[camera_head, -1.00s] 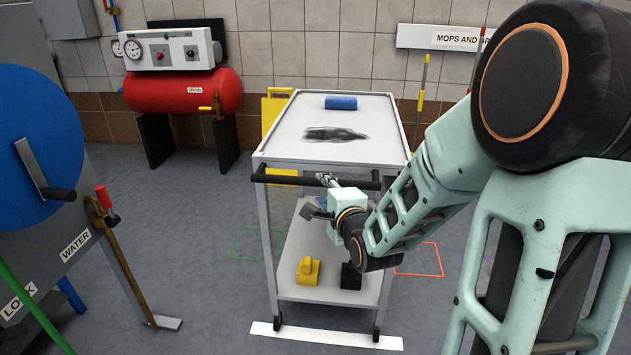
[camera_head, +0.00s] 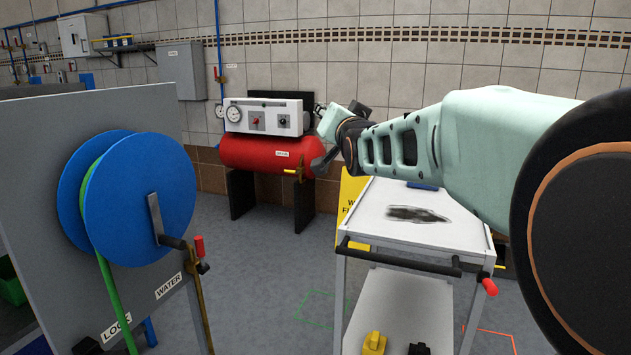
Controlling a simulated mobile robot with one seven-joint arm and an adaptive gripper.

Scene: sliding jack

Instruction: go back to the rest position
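My gripper (camera_head: 325,135) is raised at the end of my outstretched arm, in front of the red air tank (camera_head: 262,155) and its white gauge panel (camera_head: 265,117). Dark finger parts show above and below its pale body. I cannot make out whether they are open or shut, and no held object shows. The grey cart (camera_head: 425,235) stands below my arm, with a dark smear on its top. A blue roll (camera_head: 422,186) at the cart's back is partly hidden by my arm.
A blue hose reel (camera_head: 140,200) with a crank stands at left. The cart has a dark push bar and a red-tipped lever (camera_head: 489,287) at its front right corner. A yellow object (camera_head: 374,343) and a black one (camera_head: 419,349) are on its lower shelf. Floor is open between reel and cart.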

